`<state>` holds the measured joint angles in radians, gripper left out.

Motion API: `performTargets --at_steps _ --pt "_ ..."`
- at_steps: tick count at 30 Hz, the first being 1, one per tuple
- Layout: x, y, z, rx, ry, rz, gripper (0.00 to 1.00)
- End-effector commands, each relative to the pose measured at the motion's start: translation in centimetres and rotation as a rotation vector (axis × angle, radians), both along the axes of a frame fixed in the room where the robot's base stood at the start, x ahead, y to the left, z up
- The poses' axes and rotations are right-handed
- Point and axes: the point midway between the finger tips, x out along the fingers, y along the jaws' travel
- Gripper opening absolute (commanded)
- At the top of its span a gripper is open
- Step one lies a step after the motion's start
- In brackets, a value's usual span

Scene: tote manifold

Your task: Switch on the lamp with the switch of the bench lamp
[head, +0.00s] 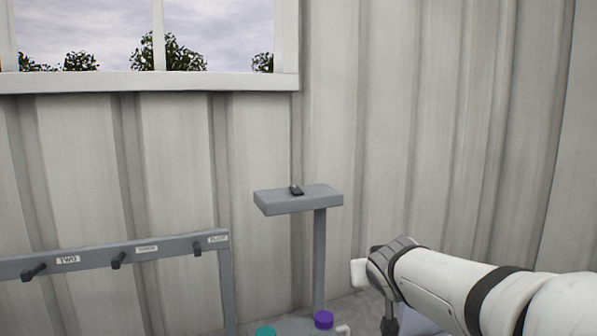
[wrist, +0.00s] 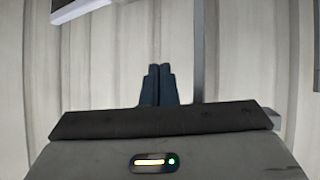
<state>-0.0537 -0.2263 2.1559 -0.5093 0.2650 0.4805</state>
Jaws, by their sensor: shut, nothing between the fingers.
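A grey post carries a flat grey slab (head: 298,200) in the middle of the head view. The fingertips are not clear there.
A grey rail (head: 110,255) with black pegs and labels stands at lower left. Purple (head: 323,319) and teal (head: 265,331) round tops show at the bottom edge. A grey post (wrist: 198,50) stands right of my fingers in the wrist view. The wall behind is corrugated, with a window.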

Motion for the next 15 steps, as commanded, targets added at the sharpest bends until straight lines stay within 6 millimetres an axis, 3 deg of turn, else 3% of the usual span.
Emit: performTargets --at_steps 1,6,10,15 --pt "2.7 1.1 3.5 0.009 -0.087 0.039 0.00" --pt "9.2 5.9 11.6 0.074 -0.338 0.213 0.00" --pt "11.6 9.2 15.4 0.126 -0.441 0.342 0.00" --pt "12.7 11.7 17.3 0.166 -0.493 0.440 0.00"
